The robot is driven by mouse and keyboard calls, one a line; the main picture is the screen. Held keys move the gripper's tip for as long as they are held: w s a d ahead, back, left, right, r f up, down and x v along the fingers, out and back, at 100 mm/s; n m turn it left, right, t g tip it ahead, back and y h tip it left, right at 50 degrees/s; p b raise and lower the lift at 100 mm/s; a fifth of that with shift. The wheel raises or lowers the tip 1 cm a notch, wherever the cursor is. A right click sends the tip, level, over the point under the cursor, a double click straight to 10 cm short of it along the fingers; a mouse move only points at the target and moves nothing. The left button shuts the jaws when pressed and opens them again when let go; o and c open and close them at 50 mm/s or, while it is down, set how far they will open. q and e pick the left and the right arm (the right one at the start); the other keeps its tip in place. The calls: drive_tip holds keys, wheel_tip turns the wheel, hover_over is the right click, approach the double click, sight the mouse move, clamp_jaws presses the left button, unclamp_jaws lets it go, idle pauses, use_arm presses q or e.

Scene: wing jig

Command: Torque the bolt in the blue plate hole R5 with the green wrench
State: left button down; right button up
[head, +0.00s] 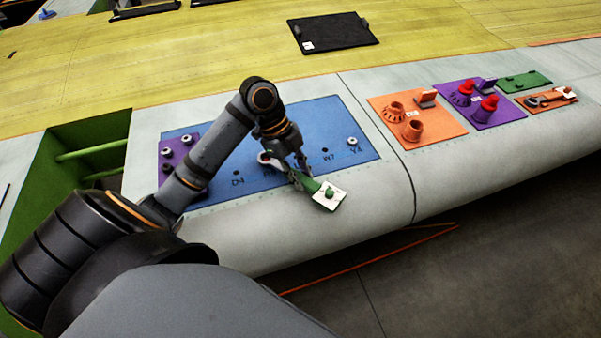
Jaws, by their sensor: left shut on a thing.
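The blue plate (322,122) lies on the pale wing surface, with holes marked D4, W7 and Y4. A label between D4 and W7 is mostly hidden, so I cannot read R5. My left gripper (300,178) is over the plate's front edge and is shut on the green wrench (312,185). The wrench's tagged end, with a white plate, sticks out past the plate's front edge. Its other end points left to a pale ring-like part beside the hidden label. The arm and gripper hide whether it sits on a bolt. My right gripper is not in view.
A purple plate (172,153) with bolts sits at the blue plate's left end. A bolt (352,141) stands near Y4. To the right are an orange plate (447,127), a purple plate (508,114) with red parts, a green plate (525,82) and an orange tool holder (560,104).

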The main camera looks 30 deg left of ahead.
sight(295, 198)
use_arm(q)
drive_tip(key=shift+f, duration=0.45)
drive_tip(key=shift+s+a+f+m+g, duration=0.15)
drive_tip(key=shift+s+m+g, duration=0.15)
drive_tip(key=shift+s+m, duration=0.3)
drive_tip(key=shift+s+a+r+m+g, duration=0.1)
drive_tip(key=shift+s+m+g, duration=0.2)
drive_tip(key=shift+s+m, duration=0.3)
drive_tip(key=shift+s+a+f+m+b, duration=0.15)
drive_tip(key=shift+s+a+m+b, duration=0.05)
drive_tip(key=shift+s+m+b, duration=0.2)
drive_tip(key=shift+s+r+g+p, duration=0.2)
drive_tip(key=shift+g+p, duration=0.1)
drive_tip(key=shift+p, duration=0.15)
drive_tip(key=shift+s+a+m+p, duration=0.2)
drive_tip(key=shift+m+p, duration=0.3)
drive_tip(key=shift+p, duration=0.35)
drive_tip(key=shift+s+f+p, duration=0.1)
drive_tip(key=shift+s+p, duration=0.15)
drive_tip(key=shift+p, duration=0.15)
drive_tip(key=shift+f+m, duration=0.1)
drive_tip(key=shift+m, duration=0.2)
